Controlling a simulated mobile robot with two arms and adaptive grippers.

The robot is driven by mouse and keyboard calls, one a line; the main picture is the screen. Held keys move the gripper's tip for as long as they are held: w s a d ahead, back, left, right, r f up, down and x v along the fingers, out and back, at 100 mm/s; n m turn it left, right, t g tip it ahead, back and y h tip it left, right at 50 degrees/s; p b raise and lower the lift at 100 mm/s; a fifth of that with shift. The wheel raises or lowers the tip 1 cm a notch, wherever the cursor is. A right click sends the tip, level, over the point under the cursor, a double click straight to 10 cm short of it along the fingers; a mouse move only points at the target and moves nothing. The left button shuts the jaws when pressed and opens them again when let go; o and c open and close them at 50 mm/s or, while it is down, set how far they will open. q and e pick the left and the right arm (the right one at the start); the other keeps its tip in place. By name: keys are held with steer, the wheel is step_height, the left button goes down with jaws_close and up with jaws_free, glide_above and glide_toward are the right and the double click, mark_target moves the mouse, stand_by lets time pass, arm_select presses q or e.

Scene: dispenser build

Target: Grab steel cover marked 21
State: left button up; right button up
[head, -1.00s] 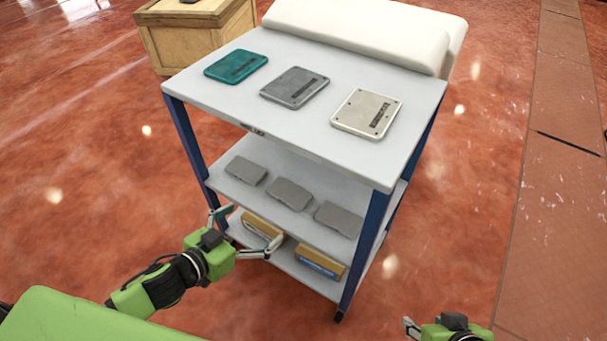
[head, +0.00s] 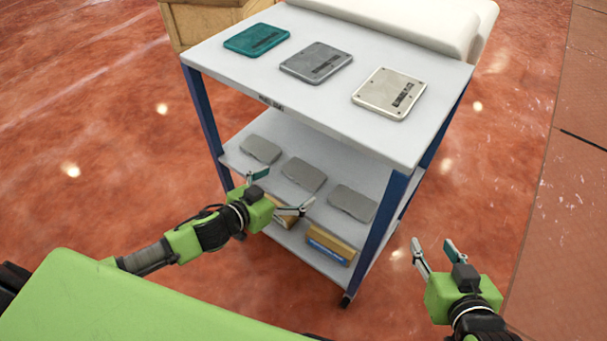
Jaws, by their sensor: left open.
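Three flat covers lie on the top shelf of a cart: a teal one (head: 257,39) at left, a steel-grey one (head: 317,62) in the middle and a cream one (head: 389,93) at right. Each has a dark marking too small to read. My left gripper (head: 284,191) is open and empty, in front of the cart at about middle-shelf height in the picture, below the covers. My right gripper (head: 433,246) has its fingers apart and is empty, to the right of the cart's front corner post.
The cart's top shelf (head: 400,145) has bare room around the covers and a white padded roll (head: 400,22) at its back. A wooden crate (head: 205,25) stands behind left.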

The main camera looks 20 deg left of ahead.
mark_target(302, 174)
arm_select(q)
steer(key=x, duration=0.2)
steer(key=b+x, duration=0.1)
steer(key=x, duration=0.1)
steer(key=shift+w+a+r, duration=0.1)
steer(key=shift+w+r, duration=0.2)
steer(key=shift+w, duration=0.3)
arm_select(e)
steer(key=w+a+r+t+y, duration=0.1)
steer(key=w+a+r+t, duration=0.1)
steer(key=r, duration=0.5)
steer(key=shift+w+t, duration=0.9)
steer(key=shift+w, duration=0.15)
arm_select(q)
steer(key=c, duration=1.2)
